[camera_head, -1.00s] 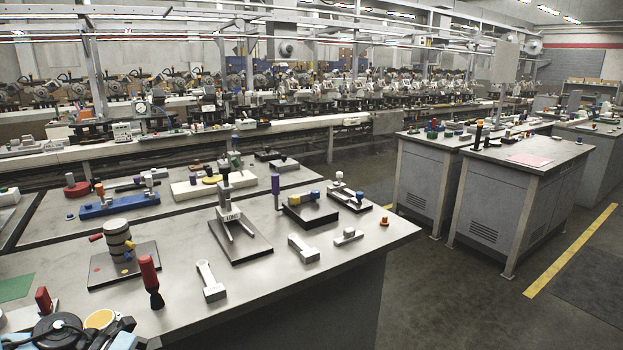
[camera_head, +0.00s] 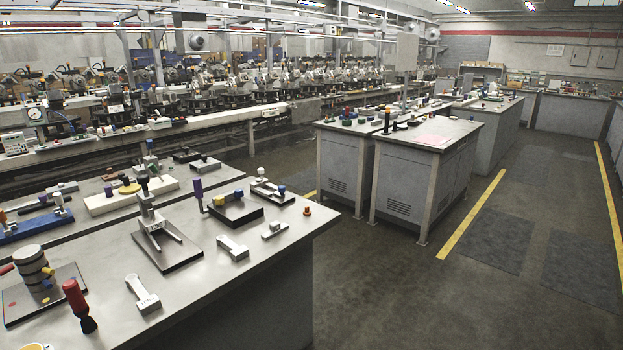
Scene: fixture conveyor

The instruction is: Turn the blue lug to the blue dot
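A grey banded cylinder (camera_head: 32,266) stands upright on a dark square plate (camera_head: 70,275) at the left of the near table. A red lug (camera_head: 6,269) sticks out to its left and a yellow lug (camera_head: 47,270) to its right. A small bluish piece (camera_head: 46,284) shows low on its front; it may be the blue lug, but it is too small to be sure. I cannot make out a blue dot on the plate. Neither of my grippers is in view.
Wrench-like grey pieces (camera_head: 142,294) and a fork fixture (camera_head: 160,232) are further right on the near table (camera_head: 200,285). Grey cabinets (camera_head: 420,185) stand across the aisle. The floor (camera_head: 400,290) at right is clear.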

